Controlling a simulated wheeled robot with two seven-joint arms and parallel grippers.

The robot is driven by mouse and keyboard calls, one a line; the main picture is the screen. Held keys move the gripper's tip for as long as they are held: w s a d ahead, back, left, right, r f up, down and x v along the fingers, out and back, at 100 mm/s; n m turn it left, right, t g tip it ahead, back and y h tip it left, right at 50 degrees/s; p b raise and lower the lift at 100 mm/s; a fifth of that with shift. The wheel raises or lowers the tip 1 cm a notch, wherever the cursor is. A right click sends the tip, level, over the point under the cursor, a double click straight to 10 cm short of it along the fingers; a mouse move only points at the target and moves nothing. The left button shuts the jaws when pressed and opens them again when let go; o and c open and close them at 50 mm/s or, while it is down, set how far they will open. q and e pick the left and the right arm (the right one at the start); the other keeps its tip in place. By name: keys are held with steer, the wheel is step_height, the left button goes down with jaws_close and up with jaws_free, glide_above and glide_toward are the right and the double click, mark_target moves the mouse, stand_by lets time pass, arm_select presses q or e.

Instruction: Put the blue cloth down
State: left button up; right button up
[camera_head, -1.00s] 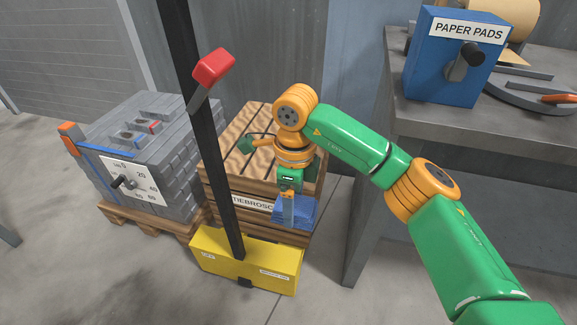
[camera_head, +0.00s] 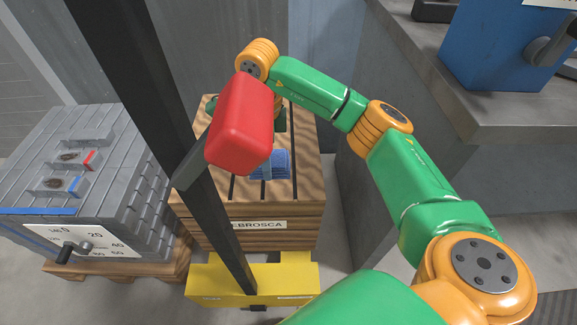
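The blue cloth (camera_head: 279,165) shows over the slatted top of the wooden crate (camera_head: 300,145), partly hidden by a red block in front of it. It appears to rest on or just above the slats; I cannot tell which. My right arm comes in from the right and bends down behind the red block. A bit of its green wrist shows just above the cloth. The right gripper's fingers are hidden, so whether they still hold the cloth does not show. My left gripper is not in view.
Grey stacked blocks (camera_head: 80,170) with a dial stand left on a pallet. A grey workbench (camera_head: 510,120) with a blue box (camera_head: 500,45) stands right.

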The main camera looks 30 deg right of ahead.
steer(key=b, duration=0.2)
glide_above(293, 180)
step_height(293, 180, down, 7)
steer(key=shift+a+r, duration=0.15)
steer(key=f+b, duration=0.1)
steer(key=f, duration=0.2)
steer(key=shift+d+f+b, duration=0.2)
steer(key=shift+b, duration=0.15)
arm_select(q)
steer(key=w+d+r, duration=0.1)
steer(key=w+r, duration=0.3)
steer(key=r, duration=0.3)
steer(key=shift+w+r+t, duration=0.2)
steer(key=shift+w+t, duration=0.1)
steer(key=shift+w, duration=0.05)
arm_select(e)
steer(key=o, duration=1.3)
steer(key=shift+f, duration=0.1)
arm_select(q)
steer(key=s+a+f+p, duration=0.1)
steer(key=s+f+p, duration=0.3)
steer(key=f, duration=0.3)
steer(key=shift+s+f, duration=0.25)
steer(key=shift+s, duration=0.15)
arm_select(e)
step_height(293, 180, up, 12)
steer(key=shift+w+r, duration=0.1)
steer(key=shift+r, duration=0.1)
